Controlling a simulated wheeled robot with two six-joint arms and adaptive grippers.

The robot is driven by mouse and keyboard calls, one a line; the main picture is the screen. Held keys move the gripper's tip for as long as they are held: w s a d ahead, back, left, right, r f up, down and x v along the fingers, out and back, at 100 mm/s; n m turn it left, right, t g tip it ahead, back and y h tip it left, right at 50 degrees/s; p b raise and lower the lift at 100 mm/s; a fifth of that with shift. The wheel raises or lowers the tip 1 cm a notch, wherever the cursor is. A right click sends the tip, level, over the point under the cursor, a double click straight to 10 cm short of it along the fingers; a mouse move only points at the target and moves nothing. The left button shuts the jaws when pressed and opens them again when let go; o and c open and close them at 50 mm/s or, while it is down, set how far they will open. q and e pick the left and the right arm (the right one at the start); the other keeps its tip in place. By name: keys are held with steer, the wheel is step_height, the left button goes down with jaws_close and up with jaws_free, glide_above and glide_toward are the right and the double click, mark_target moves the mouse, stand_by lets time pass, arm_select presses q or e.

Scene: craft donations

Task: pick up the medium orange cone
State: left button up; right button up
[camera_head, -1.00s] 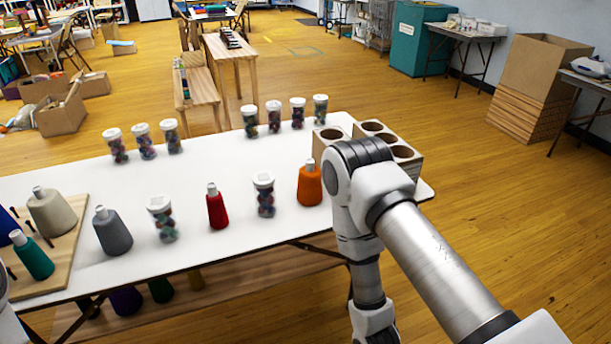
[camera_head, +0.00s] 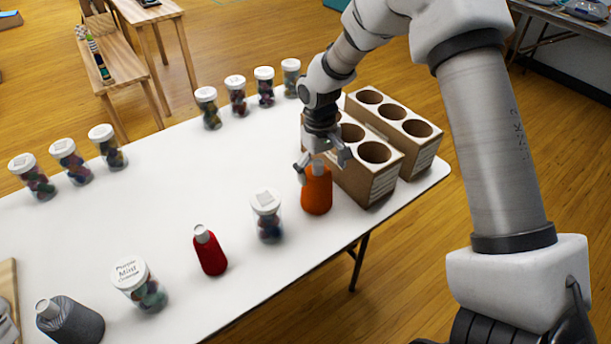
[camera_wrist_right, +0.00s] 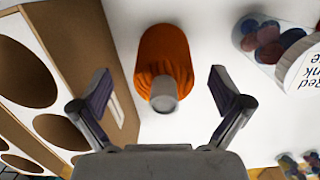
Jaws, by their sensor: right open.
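The orange cone (camera_head: 317,194) stands upright on the white table, beside the front cardboard holder. My right gripper (camera_head: 323,165) is over its top, pointing down, with its fingers apart. In the right wrist view the orange cone (camera_wrist_right: 164,62) lies ahead between the two open fingertips (camera_wrist_right: 160,88), its pale tip toward the gripper. The fingers do not appear to touch it.
Cardboard holders with round holes (camera_head: 375,185) stand close to the right of the cone. A lidded jar (camera_head: 267,215) and a red cone (camera_head: 209,250) stand to its left. A grey cone (camera_head: 70,320) is farther left. The table (camera_head: 180,205) is clear in the middle.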

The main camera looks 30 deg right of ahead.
mark_target(321, 161)
steer(key=r, duration=0.1)
steer(key=w+r, duration=0.1)
steer(key=w+r+t, duration=0.1)
steer(key=shift+d+r, duration=0.15)
steer(key=shift+r, duration=0.1)
steer(key=shift+s+r, duration=0.15)
steer(key=shift+s, duration=0.2)
steer(key=f, duration=0.6)
steer(key=shift+w+a+f, duration=0.15)
steer(key=shift+a+f, duration=0.15)
steer(key=shift+f, duration=0.35)
steer(key=c, duration=1.3)
